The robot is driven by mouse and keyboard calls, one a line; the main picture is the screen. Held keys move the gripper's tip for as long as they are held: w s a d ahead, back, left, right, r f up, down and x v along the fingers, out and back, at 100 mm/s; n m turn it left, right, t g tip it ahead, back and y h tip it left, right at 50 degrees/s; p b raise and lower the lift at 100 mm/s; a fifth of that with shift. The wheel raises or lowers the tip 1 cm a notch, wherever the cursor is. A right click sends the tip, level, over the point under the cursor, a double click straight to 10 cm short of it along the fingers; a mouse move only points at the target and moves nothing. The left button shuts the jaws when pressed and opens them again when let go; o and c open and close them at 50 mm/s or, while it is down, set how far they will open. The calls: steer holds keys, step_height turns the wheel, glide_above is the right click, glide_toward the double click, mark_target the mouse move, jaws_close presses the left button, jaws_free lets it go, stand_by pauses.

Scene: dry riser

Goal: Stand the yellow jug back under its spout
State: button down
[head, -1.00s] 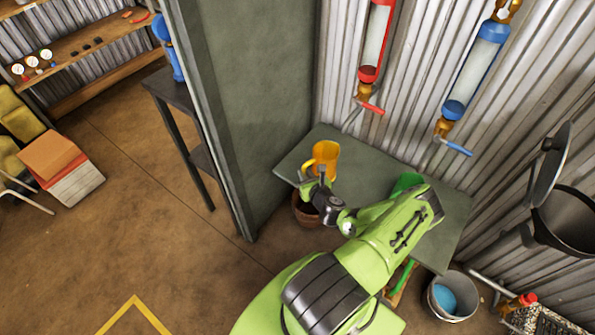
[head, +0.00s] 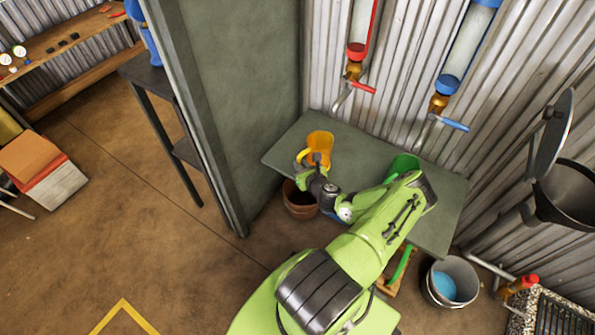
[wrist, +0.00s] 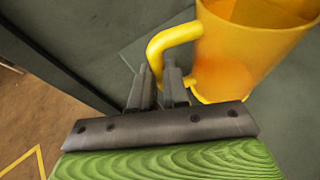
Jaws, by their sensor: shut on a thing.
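The yellow jug (head: 320,146) is over the left part of the grey-green bench (head: 345,130), roughly upright. I cannot tell whether its base touches the bench. My gripper (head: 318,158) is at its near left side. In the wrist view the jug (wrist: 245,50) fills the upper right, and my gripper (wrist: 165,82) is shut on its handle. The red-handled spout (head: 343,97) is on the wall behind, up and right of the jug. A blue-handled spout (head: 426,127) is farther right. No yellow spout shows.
A green vessel (head: 403,165) stands on the bench, partly hidden by my arm. A grey-green partition (head: 235,110) closes off the bench's left. A brown pot (head: 298,200) and a grey bucket (head: 452,280) are below. A black bin with a raised lid (head: 570,200) is right.

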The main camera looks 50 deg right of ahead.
mark_target(311, 153)
steer(key=shift+w+d+b, duration=0.2)
steer(key=shift+d+b, duration=0.2)
steer(key=shift+d, duration=1.2)
steer(key=shift+w+d+b, duration=0.15)
steer(key=shift+d+b, duration=0.25)
steer(key=shift+d, duration=1.15)
steer(key=shift+f, duration=0.4)
steer(key=c, duration=1)
jaws_free()
steer(key=shift+c, duration=0.2)
steer(key=p+v, duration=0.4)
steer(key=v, duration=1.2)
steer(key=shift+w, duration=0.15)
